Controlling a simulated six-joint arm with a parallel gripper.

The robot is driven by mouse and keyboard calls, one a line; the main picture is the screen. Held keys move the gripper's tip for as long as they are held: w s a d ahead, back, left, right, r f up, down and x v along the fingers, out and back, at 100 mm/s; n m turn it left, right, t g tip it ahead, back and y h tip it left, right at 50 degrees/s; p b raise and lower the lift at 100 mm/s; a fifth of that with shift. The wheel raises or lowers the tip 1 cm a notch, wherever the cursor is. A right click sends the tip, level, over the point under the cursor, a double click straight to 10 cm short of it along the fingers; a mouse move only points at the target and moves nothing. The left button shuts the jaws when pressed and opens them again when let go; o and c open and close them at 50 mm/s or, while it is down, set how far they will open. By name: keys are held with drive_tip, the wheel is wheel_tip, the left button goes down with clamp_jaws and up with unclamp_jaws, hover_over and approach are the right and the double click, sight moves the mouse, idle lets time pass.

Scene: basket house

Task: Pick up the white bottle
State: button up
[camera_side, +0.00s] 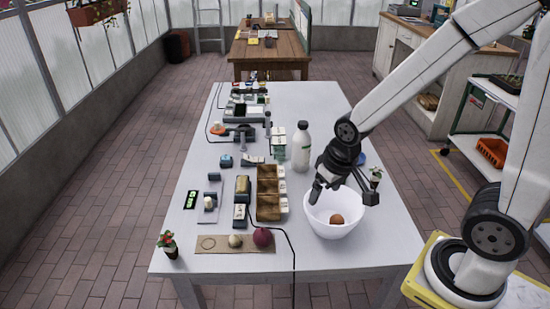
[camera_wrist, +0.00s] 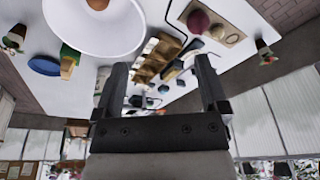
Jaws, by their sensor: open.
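My gripper (camera_side: 341,193) is open and empty, to the right of the bottle and nearer the camera, over the white bowl (camera_side: 334,226). Its fingers are apart from the bottle. In the wrist view my open gripper (camera_wrist: 160,65) has nothing held between its fingers, and the bowl (camera_wrist: 95,22) fills the upper left. I cannot make out the bottle in the wrist view.
A green-and-white carton (camera_side: 279,143) stands just left of the bottle. Brown bins (camera_side: 268,192) lie left of the bowl, which holds a brown round item (camera_side: 337,219). A small potted plant (camera_side: 375,176) is right of the gripper. The table's far right is clear.

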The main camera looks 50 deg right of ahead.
drive_tip(key=w+d+r+m, duration=0.2)
drive_tip(key=w+d+m, duration=0.3)
drive_tip(key=w+m, duration=0.5)
drive_tip(key=m, duration=2.3)
hover_over(303, 123)
drive_tip(key=s, duration=0.1)
drive_tip(key=shift+a+r+g, duration=0.1)
drive_tip(key=shift+a+g, duration=0.25)
drive_tip(key=shift+g, duration=0.05)
drive_tip(key=shift+d+m, duration=0.4)
drive_tip(key=shift+d, duration=0.15)
drive_tip(key=shift+w+a+f, duration=0.1)
drive_tip(key=shift+w+f, duration=0.1)
drive_tip(key=shift+f, duration=1.1)
drive_tip(key=shift+w+d+f, duration=0.1)
drive_tip(key=shift+w+f, duration=0.1)
drive_tip(key=shift+f, duration=1.1)
drive_tip(key=shift+w+a+f, duration=0.1)
drive_tip(key=shift+w+f, duration=0.1)
drive_tip(key=shift+f, duration=1.1)
